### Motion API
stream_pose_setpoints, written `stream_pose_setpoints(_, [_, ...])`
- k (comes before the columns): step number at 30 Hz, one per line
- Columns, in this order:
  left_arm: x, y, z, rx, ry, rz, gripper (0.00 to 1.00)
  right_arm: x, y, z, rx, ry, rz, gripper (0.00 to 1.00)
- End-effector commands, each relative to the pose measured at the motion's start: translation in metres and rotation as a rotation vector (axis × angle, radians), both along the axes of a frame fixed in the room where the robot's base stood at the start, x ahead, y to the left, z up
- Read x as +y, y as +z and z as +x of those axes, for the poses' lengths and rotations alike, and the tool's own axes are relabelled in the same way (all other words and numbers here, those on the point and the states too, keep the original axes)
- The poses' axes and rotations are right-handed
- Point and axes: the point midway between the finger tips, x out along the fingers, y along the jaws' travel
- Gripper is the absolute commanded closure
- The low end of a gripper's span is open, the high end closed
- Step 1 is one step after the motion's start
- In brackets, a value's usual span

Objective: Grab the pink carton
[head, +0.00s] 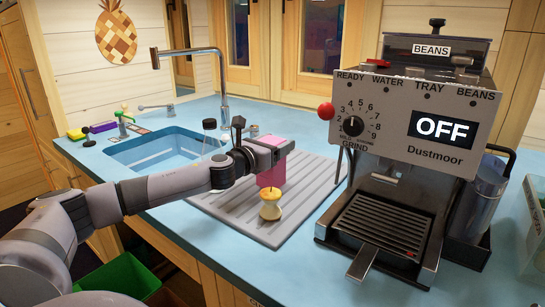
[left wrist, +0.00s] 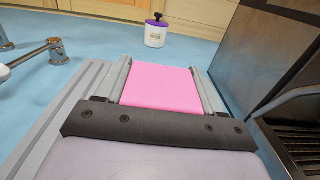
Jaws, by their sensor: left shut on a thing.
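The pink carton (head: 272,174) stands on the grey ribbed draining mat, behind an apple core. My left gripper (head: 274,148) reaches in from the left at the carton's upper part and is shut on it. In the left wrist view the carton's pink face (left wrist: 162,88) fills the space between the two fingers of my left gripper (left wrist: 162,92), one along each side. Whether the carton's base touches the mat is hard to tell, as the apple core hides part of it. My right gripper is not in view.
The apple core (head: 270,205) stands on the draining mat (head: 240,212) just in front of the carton. A coffee machine (head: 410,120) stands to the right. A sink (head: 165,150) with a tall tap (head: 222,75) lies to the left. A white and purple pot (left wrist: 155,33) stands beyond the carton.

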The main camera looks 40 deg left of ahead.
Motion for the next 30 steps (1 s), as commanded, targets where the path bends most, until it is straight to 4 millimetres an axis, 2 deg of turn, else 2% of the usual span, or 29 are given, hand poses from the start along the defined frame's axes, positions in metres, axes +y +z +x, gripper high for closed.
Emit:
stream_pose_setpoints(5, [0.0,0.007,0.0,-0.001,0.0,0.001,0.61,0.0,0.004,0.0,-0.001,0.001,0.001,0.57])
stream_pose_setpoints(11, [0.001,0.034,0.0,-0.004,0.001,0.002,0.61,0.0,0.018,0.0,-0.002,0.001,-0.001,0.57])
stream_pose_setpoints(24, [0.0,0.153,0.0,-0.005,0.0,0.0,0.61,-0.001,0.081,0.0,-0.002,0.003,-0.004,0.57])
stream_pose_setpoints(28, [0.0,0.18,0.0,-0.003,0.001,0.0,0.61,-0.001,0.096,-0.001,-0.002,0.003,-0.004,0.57])
stream_pose_setpoints(30, [0.0,0.181,0.0,-0.003,0.001,-0.001,0.61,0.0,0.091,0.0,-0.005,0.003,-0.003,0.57])
